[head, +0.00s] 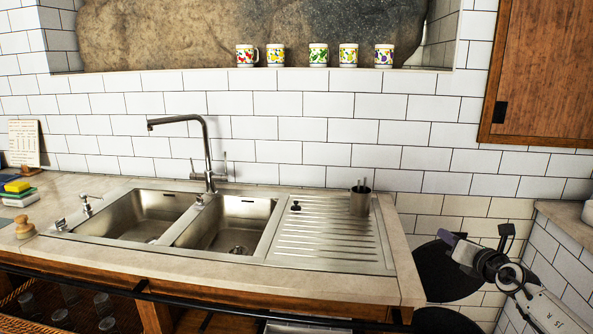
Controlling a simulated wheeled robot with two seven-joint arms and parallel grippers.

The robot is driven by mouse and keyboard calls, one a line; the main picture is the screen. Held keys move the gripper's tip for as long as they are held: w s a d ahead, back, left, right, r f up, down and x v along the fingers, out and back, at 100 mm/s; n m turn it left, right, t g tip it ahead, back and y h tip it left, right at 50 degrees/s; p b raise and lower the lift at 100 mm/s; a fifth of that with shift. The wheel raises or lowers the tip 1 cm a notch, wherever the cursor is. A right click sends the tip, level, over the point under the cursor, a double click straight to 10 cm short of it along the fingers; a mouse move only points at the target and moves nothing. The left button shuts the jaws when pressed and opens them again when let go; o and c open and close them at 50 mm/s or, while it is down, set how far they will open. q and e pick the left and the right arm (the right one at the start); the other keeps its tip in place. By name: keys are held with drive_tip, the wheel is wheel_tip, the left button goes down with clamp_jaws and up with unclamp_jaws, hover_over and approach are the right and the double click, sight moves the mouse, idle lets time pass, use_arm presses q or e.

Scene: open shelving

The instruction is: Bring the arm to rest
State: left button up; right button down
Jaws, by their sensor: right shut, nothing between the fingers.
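My right arm comes in from the lower right corner. My right gripper (452,244) is at the right side of the view, past the right end of the counter (404,262). It is shut and holds nothing. It is apart from the counter, in front of dark round shapes by the tiled wall. My left gripper is not in view.
A double steel sink (238,228) with a tall faucet (207,150) and drainboard fills the counter. Several patterned mugs (318,55) stand on the wall ledge. A wooden cabinet (545,75) hangs at upper right.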

drive_tip(key=s+a+f+m+t, duration=0.25)
drive_tip(key=s+a+m, duration=0.45)
drive_tip(key=a, duration=0.4)
drive_tip(key=s+f+m+g+h, duration=0.35)
drive_tip(key=s+f+m, duration=0.25)
drive_tip(key=s+m, duration=0.5)
drive_tip(key=s+f+m+g+h, duration=0.2)
drive_tip(key=s+f+m+g, duration=0.2)
drive_tip(key=s+f+m, duration=0.65)
drive_tip(key=s+a+m+g+y, duration=0.15)
drive_tip(key=s+a+g, duration=0.25)
drive_tip(key=s, duration=0.8)
drive_tip(key=s+a+g+y, duration=0.3)
drive_tip(key=s, duration=1)
drive_tip(key=w+a+f+t+y, duration=0.1)
drive_tip(key=w+a+f+t, duration=0.1)
drive_tip(key=f, duration=0.3)
drive_tip(key=w+a+f+t+y, duration=0.1)
drive_tip(key=w+a+f+t, duration=0.1)
drive_tip(key=f, duration=0.4)
drive_tip(key=shift+a+f+t, duration=0.3)
drive_tip(key=shift+a+t, duration=0.1)
drive_tip(key=shift+a, duration=0.45)
